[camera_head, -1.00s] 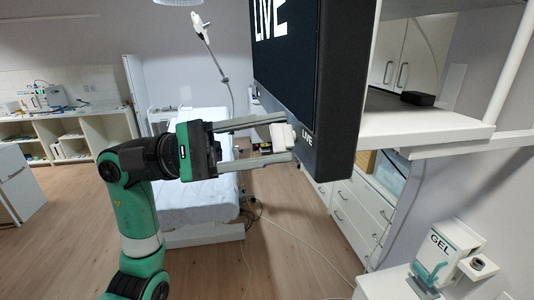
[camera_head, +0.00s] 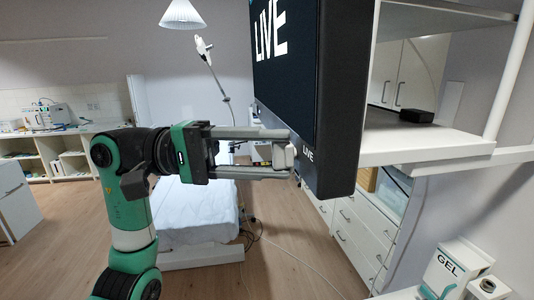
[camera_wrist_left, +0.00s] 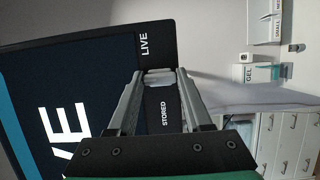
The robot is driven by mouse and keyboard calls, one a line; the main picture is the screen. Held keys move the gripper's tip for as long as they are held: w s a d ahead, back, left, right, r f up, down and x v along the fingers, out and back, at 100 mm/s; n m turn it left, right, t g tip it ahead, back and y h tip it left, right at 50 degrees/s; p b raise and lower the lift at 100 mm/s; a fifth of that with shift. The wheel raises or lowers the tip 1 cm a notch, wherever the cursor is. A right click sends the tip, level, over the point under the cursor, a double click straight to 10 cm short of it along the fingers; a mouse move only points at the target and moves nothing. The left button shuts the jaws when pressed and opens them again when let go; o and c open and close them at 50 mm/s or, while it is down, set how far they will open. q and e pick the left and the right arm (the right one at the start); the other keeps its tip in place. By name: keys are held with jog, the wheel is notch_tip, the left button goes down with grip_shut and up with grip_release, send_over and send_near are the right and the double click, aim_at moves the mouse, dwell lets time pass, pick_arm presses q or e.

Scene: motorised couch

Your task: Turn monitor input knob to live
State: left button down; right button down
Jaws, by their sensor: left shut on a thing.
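The monitor (camera_head: 340,110) is a dark upright panel whose screen shows LIVE in large white letters. A small LIVE label is on its lower bezel, beside the pale input knob (camera_head: 282,157). My left gripper (camera_head: 286,156) reaches in from the left, its two long grey fingers shut on the knob. In the left wrist view the knob (camera_wrist_left: 158,78) sits between the fingertips, with the LIVE label above it and the STORED label below it, between the fingers. Which label the knob's mark faces cannot be made out. My right gripper is not in view.
A white shelf (camera_head: 440,145) stands just right of the monitor, with a black box (camera_head: 403,116) on it. A GEL dispenser (camera_head: 450,268) is at the lower right. A bed (camera_head: 195,208) lies behind my left arm.

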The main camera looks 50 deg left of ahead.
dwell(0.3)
pick_arm(q)
jog(key=shift+c, duration=1.6)
grip_release()
jog(key=shift+s+a, duration=0.1)
jog(key=b+v, duration=0.1)
jog(key=v, duration=1)
jog(key=shift+a, duration=0.15)
jog(key=shift+s+a, duration=0.1)
jog(key=shift+s, duration=0.1)
